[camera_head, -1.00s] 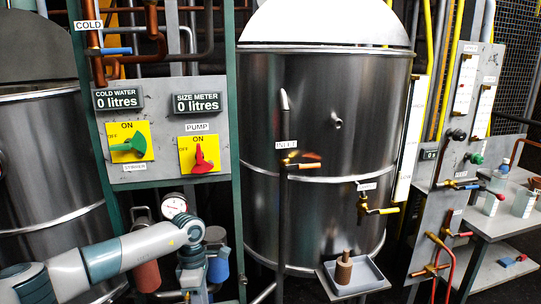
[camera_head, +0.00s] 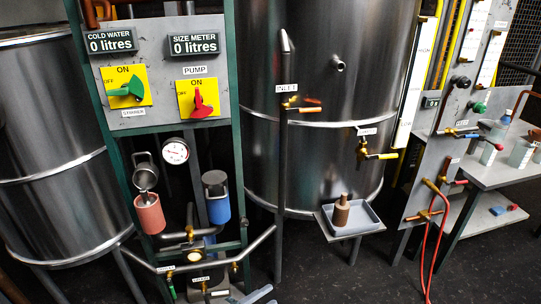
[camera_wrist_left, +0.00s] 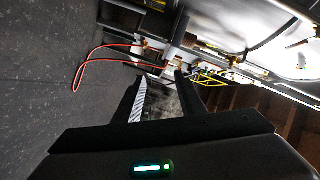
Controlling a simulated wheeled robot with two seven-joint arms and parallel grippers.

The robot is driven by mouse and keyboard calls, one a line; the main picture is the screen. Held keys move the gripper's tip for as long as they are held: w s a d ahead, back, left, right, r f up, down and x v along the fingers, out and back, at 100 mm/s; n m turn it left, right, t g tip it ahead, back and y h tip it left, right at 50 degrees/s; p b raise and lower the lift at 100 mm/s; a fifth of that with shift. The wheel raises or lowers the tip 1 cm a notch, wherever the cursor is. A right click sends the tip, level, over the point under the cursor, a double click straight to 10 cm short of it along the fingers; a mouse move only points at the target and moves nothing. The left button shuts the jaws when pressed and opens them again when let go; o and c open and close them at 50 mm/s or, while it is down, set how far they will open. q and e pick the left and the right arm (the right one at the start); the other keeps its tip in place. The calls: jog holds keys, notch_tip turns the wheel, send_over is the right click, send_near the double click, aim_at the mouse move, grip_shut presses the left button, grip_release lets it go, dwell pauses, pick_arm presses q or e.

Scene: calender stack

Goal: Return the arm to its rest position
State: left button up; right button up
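My left gripper (camera_wrist_left: 161,92) shows in the left wrist view with its two dark fingers spread apart and nothing held between them. Beyond the fingers are dark floor, pipes and a red hose. In the head view only a small pale grey piece, likely part of my left arm, shows at the bottom edge, so the fingers cannot be made out there. My right gripper is in neither view.
A control panel (camera_head: 160,98) with green and red switches stands left of a large steel tank (camera_head: 345,80). A grey tray (camera_head: 368,218) holds a brown bottle (camera_head: 341,211). A red hose (camera_head: 426,245) hangs at the right. Bare floor (camera_head: 335,275) lies in front.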

pick_arm(q)
jog(key=s+a+f+n+y, duration=0.4)
jog(key=s+a+f+n, duration=0.25)
jog(key=f, duration=0.35)
jog(key=s+a+f+n+y, duration=0.5)
jog(key=s+f, duration=0.3)
jog(key=f, duration=0.3)
jog(key=s+a+f+n+g+y, duration=0.1)
jog(key=s+f, duration=0.3)
jog(key=s, duration=0.4)
jog(key=s+a+f+n+g, duration=0.3)
jog(key=s+f+n, duration=0.1)
jog(key=s, duration=0.4)
jog(key=s+a+f+n+g+y, duration=0.1)
jog(key=s+a+f+n, duration=0.1)
jog(key=s, duration=0.7)
notch_tip(320, 180, down, 3)
jog(key=shift+a+r+n+g+y, duration=0.2)
jog(key=shift+n+g+y, duration=0.15)
jog(key=shift+n, duration=0.4)
jog(key=shift+c, duration=0.3)
